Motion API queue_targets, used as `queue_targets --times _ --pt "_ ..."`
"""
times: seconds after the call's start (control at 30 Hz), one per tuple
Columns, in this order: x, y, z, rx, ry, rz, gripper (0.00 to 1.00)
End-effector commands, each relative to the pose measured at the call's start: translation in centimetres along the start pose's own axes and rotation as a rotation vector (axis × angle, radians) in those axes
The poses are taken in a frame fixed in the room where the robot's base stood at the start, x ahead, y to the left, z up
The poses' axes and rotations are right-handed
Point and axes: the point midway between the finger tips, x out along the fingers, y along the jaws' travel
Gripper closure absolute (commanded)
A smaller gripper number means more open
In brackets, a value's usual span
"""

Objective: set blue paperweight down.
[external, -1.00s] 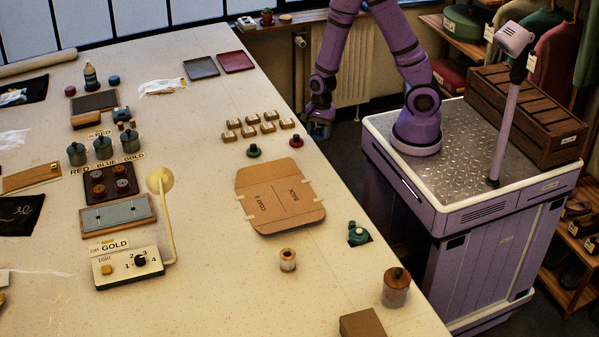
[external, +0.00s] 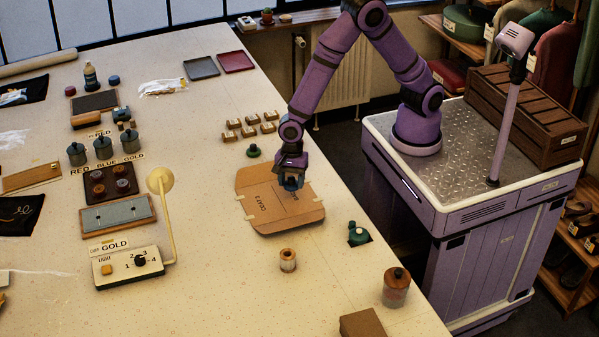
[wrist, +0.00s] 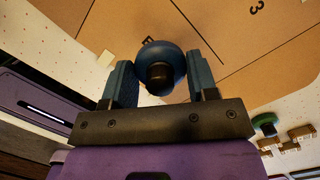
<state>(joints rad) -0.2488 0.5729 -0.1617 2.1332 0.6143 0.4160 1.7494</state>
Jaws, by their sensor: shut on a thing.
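The blue paperweight (wrist: 162,58) is a round disc with a dark knob, held between the two fingers of my gripper (wrist: 160,80) in the wrist view. In the external view my gripper (external: 291,183) is over the upper right part of the cardboard pattern piece (external: 262,205), marked "COAT 3" and "BACK". The cardboard also fills much of the wrist view (wrist: 235,55). I cannot tell whether the paperweight touches the cardboard. A green paperweight (external: 253,151) stands on the table just above the cardboard. The red one is hidden behind my arm.
Several small wooden blocks (external: 249,131) stand behind the cardboard. A thread spool (external: 288,260), a green object (external: 358,234) and a brown-lidded jar (external: 397,287) stand in front and to the right. A lamp (external: 168,220) rises at the left.

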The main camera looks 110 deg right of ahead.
Motion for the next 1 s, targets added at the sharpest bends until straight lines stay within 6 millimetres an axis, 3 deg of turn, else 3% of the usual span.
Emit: queue_targets --times 0.1,0.37,0.7,1.0 --pt "0.8 1.5 4.1 -0.033 0.003 0.004 0.79" --pt "2.2 5.9 12.3 -0.089 0.01 0.01 0.79" --pt "3.7 14.4 21.8 -0.168 0.02 0.01 0.79" --pt "4.5 21.4 27.1 -0.219 0.025 0.006 0.79"
